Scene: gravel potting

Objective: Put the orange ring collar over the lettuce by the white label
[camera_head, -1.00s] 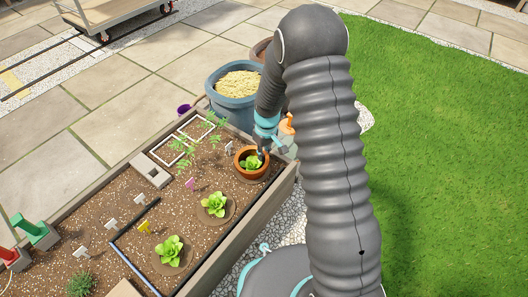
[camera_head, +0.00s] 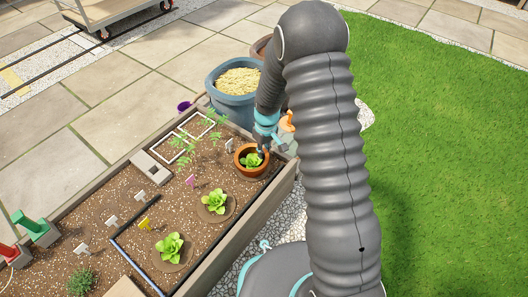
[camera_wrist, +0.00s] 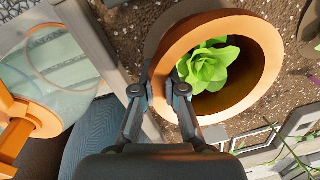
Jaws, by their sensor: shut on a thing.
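The orange ring collar (camera_head: 239,162) is around a green lettuce (camera_head: 252,160) at the far right corner of the planting bed. A white label (camera_head: 229,146) stands just left of the collar. In the wrist view, the lettuce (camera_wrist: 207,66) shows inside the collar (camera_wrist: 270,40), off its centre toward my gripper. My gripper (camera_wrist: 164,82) is shut on the near wall of the collar. Whether the collar's lower edge touches the soil is hard to tell.
Two more lettuces stand in the bed, one near a pink label (camera_head: 190,180) and one near a yellow label (camera_head: 145,223). A blue-grey pot (camera_head: 234,104) stands behind the bed. The bed's wooden edge (camera_head: 238,226) runs close by the collar.

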